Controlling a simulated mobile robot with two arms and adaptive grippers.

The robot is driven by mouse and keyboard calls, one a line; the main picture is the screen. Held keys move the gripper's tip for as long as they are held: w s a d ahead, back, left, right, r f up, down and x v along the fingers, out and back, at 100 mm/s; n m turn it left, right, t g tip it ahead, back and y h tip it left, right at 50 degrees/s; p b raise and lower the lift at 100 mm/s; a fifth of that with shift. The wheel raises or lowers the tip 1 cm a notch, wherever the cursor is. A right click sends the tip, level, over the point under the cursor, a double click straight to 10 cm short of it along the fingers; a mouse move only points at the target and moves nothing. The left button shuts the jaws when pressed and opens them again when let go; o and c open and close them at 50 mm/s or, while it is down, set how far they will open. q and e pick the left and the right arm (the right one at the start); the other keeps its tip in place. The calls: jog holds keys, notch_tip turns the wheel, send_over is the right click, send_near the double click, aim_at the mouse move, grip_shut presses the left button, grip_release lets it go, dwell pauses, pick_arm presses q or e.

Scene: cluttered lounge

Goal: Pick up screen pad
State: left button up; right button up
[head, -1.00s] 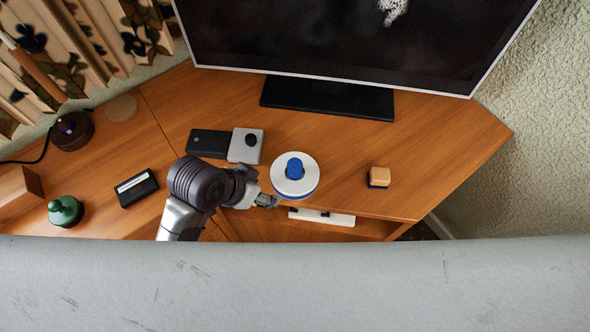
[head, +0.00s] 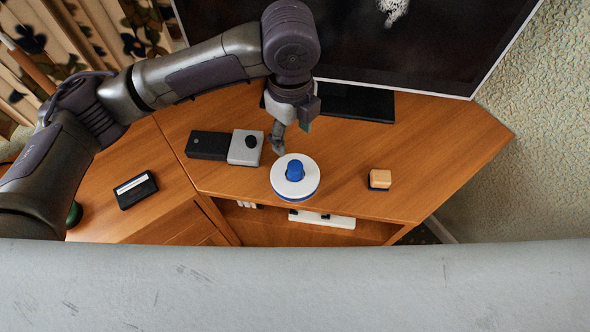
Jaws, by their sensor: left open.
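A round white pad with a blue knob and blue underside (head: 295,178) lies flat near the front edge of the wooden cabinet top. A small tan block on a dark blue base (head: 379,179) sits to its right. No label shows which one is the screen pad. My left gripper (head: 291,138) points down just behind the round pad, its fingers apart and empty. In the picture one finger ends close to the pad's upper left rim; I cannot tell its height above the top. The arm arches in from the left. My right gripper is out of view.
A television (head: 365,40) on a black stand (head: 357,103) stands behind. A black box (head: 208,145) and a grey box with a dark knob (head: 245,148) lie left of the pad. A black cassette-like thing (head: 135,189) is farther left. White things lie on the shelf below.

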aim_at(294, 164)
pick_arm(q)
notch_tip(294, 164, down, 8)
jog(key=shift+w+d+f+p, duration=0.1)
jog(key=shift+f+p, duration=0.1)
jog(key=shift+f, duration=1.2)
jog(key=shift+d+f+p, duration=0.1)
jog(key=shift+f+p, duration=0.05)
jog(key=shift+f, duration=1.25)
grip_shut()
jog(key=shift+r, duration=0.1)
